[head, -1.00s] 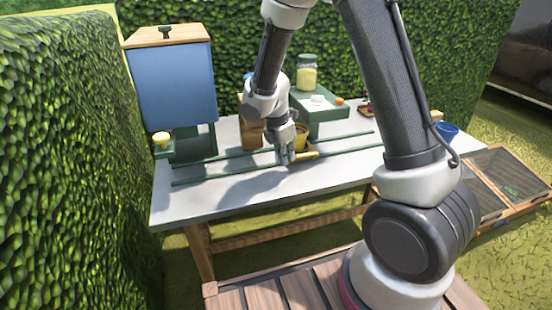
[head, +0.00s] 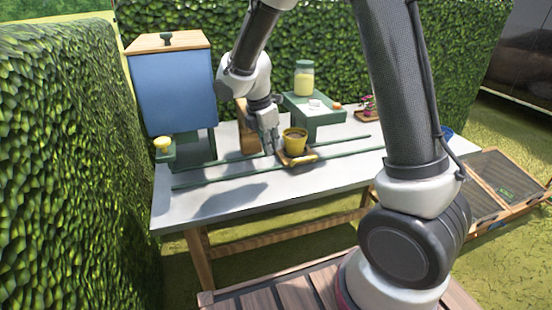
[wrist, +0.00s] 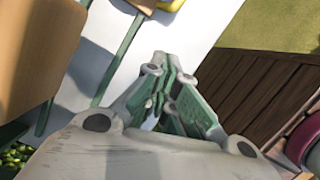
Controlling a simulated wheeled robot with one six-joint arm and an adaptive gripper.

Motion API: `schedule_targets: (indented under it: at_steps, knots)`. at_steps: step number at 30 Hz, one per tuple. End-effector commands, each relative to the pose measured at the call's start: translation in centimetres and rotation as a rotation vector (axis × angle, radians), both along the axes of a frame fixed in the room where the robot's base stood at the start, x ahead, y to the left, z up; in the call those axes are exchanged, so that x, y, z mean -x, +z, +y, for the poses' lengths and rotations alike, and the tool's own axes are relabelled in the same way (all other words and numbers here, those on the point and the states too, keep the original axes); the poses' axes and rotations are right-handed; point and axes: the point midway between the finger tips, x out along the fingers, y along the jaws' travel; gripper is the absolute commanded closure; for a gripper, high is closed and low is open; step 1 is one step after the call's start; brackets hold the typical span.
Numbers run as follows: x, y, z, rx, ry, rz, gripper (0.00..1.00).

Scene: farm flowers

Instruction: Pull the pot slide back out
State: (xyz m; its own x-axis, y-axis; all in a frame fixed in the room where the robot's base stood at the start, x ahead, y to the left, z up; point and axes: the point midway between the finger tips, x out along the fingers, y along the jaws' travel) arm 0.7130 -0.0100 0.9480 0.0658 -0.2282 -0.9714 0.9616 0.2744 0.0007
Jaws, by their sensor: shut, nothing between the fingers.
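The pot slide (head: 290,160) is a small brown tray with a yellow handle (head: 304,159) at its front. It sits between two green rails (head: 215,180) on the grey table. A yellow pot (head: 295,141) with dark fill stands upright on it. My gripper (head: 269,152) is shut and empty, just left of the pot and slide; whether it touches the slide I cannot tell. In the wrist view my gripper (wrist: 168,75) also shows shut. A bit of yellow (wrist: 173,5) shows at that view's top edge.
A blue hopper (head: 175,88) with a wooden lid stands over the rails' left end, a small yellow-topped item (head: 162,143) beside it. Behind the slide, a green stand (head: 318,117) holds a jar (head: 304,78). The table (head: 230,206) is clear in front of the rails.

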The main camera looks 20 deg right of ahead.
Motion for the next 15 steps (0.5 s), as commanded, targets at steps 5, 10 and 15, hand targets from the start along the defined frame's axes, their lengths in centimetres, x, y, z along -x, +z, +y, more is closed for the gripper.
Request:
schedule_targets:
  at_steps: [5, 10, 15]
  knots:
    - [0.1, 2.0, 0.5, 0.002, -0.001, -0.001, 1.00]
    - [-0.4, 1.0, 2.3, 0.096, -0.060, -0.005, 1.00]
    - [-1.0, -0.1, 3.2, 0.171, -0.115, -0.035, 1.00]
